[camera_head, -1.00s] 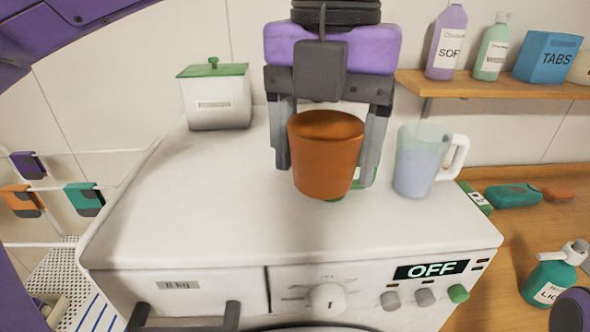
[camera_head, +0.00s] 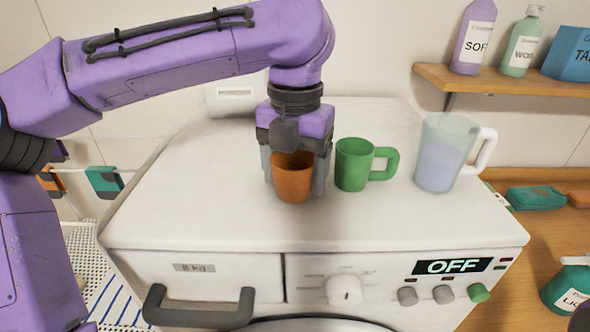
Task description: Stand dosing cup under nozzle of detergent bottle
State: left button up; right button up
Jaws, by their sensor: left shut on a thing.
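My left gripper (camera_head: 294,180) points down over the washing machine top, shut on an orange cup (camera_head: 293,184), with one finger on each side of it. The cup is upright, low at the machine top; I cannot tell if it touches. A green mug (camera_head: 352,165) stands just right of the gripper, apart from it. The teal bottle with a pale nozzle and a partly readable label (camera_head: 568,290) stands on the wooden counter at the lower right, cut by the picture edge. My right gripper does not show.
A clear measuring jug (camera_head: 440,160) stands right of the green mug on the washing machine (camera_head: 200,215). A wooden shelf (camera_head: 500,82) holds a purple bottle (camera_head: 472,40), a green bottle (camera_head: 523,45) and a blue box (camera_head: 570,55). The machine's front left top is clear.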

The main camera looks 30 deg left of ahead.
pick_arm(q)
jog(key=o, duration=0.6)
jog(key=shift+s+d+f, duration=0.1)
jog(key=shift+s, duration=0.05)
jog(key=o, duration=0.4)
jog(key=shift+o, duration=0.2)
